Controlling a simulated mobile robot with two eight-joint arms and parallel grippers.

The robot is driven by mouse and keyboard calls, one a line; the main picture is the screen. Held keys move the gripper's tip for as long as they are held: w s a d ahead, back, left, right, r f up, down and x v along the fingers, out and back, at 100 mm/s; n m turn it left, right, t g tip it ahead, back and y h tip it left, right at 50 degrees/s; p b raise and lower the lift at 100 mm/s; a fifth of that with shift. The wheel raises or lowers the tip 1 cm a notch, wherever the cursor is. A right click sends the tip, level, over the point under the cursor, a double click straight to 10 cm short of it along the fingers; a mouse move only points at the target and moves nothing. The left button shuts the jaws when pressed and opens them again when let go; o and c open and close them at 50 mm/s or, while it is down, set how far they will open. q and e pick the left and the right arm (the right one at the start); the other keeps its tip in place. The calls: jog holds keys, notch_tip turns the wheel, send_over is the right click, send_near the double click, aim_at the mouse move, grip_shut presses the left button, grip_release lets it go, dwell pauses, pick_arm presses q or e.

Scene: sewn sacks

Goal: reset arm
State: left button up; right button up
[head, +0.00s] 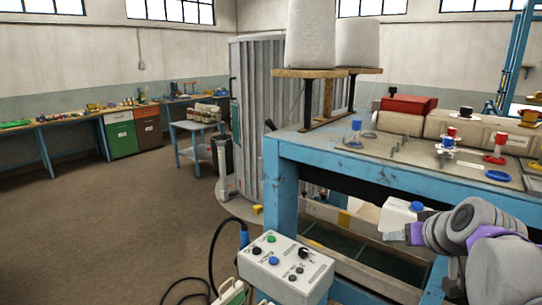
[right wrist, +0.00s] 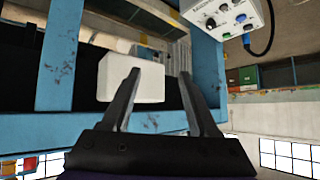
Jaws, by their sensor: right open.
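My right gripper (right wrist: 159,73) is open in the right wrist view, its two dark fingers spread apart. A white box (right wrist: 148,82) shows behind and beside the left finger; I cannot tell whether they touch. In the head view my right arm comes in at the lower right, in front of the blue workbench (head: 283,192). There the white box (head: 396,216) with a blue button is just left of the purple part of the arm. The right fingers are not clear in the head view. My left gripper is out of view.
A control box (head: 285,268) with coloured buttons and a cable stands low in front of the bench. Small posts, rings and a red box (head: 408,104) are on the benchtop. Two large white cones (head: 311,35) stand on a wooden stand. Brown floor (head: 100,225) is open at left.

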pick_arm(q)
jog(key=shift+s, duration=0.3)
pick_arm(e)
jog(key=s+a+f+g, duration=0.1)
jog(key=s+a+f, duration=0.2)
jog(key=s+f, duration=0.3)
jog(key=s+a+f+g, duration=0.1)
jog(key=s+a+f, duration=0.3)
jog(key=f, duration=0.9)
jog(key=s+a+f+n+g, duration=0.1)
jog(key=s+a+f, duration=0.3)
jog(key=s+f, duration=0.4)
notch_tip(320, 180, down, 2)
jog(key=shift+s+a+f+g, duration=0.1)
jog(key=shift+s+a+g, duration=0.1)
jog(key=shift+a+g, duration=0.1)
jog(key=shift+d, duration=0.1)
